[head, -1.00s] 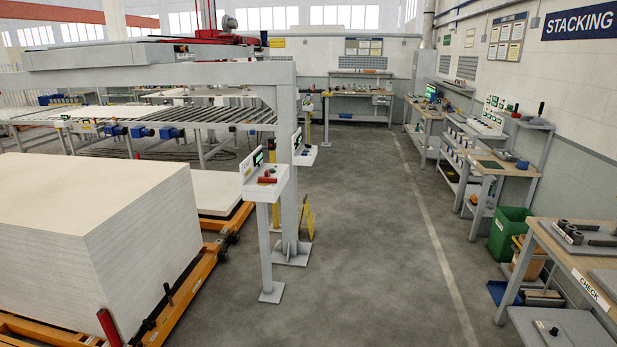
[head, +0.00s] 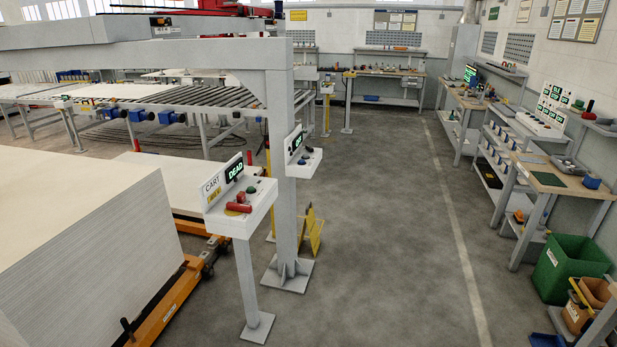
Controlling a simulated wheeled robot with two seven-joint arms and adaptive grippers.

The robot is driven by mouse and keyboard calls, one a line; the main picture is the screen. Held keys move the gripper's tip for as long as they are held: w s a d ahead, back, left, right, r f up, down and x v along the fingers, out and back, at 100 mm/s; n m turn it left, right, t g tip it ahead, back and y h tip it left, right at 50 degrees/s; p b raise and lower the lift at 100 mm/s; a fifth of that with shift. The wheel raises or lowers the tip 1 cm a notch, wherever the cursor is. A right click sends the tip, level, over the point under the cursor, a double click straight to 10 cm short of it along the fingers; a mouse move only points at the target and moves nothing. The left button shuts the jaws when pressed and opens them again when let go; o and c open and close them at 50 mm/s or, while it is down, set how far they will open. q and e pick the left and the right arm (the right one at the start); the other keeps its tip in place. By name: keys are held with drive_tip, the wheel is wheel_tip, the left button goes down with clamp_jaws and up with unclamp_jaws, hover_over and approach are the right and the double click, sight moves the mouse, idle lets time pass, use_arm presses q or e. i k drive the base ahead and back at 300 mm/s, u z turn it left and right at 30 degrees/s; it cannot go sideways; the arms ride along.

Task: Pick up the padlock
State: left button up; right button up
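No padlock can be made out for certain. A small red object (head: 239,208) lies on the top of the grey pedestal control box (head: 240,217), and it is too small to tell whether it is a padlock. The box has a "CART" label, a lit "DEAD" display and a few small knobs. A second control box (head: 303,161) with a lit display sits behind it, beside the gantry post. Neither of my grippers is in view.
A tall stack of pale boards (head: 80,270) on an orange cart (head: 165,310) fills the left. The gantry post (head: 283,170) stands behind the pedestal. Workbenches (head: 560,180) and a green bin (head: 572,265) line the right. The grey floor (head: 385,230) between is clear.

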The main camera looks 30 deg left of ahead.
sight(240, 198)
drive_tip(key=u, duration=0.15)
drive_tip(key=i, duration=2)
drive_tip(key=u, duration=1.35)
drive_tip(key=i, duration=1.45)
drive_tip(key=u, duration=0.8)
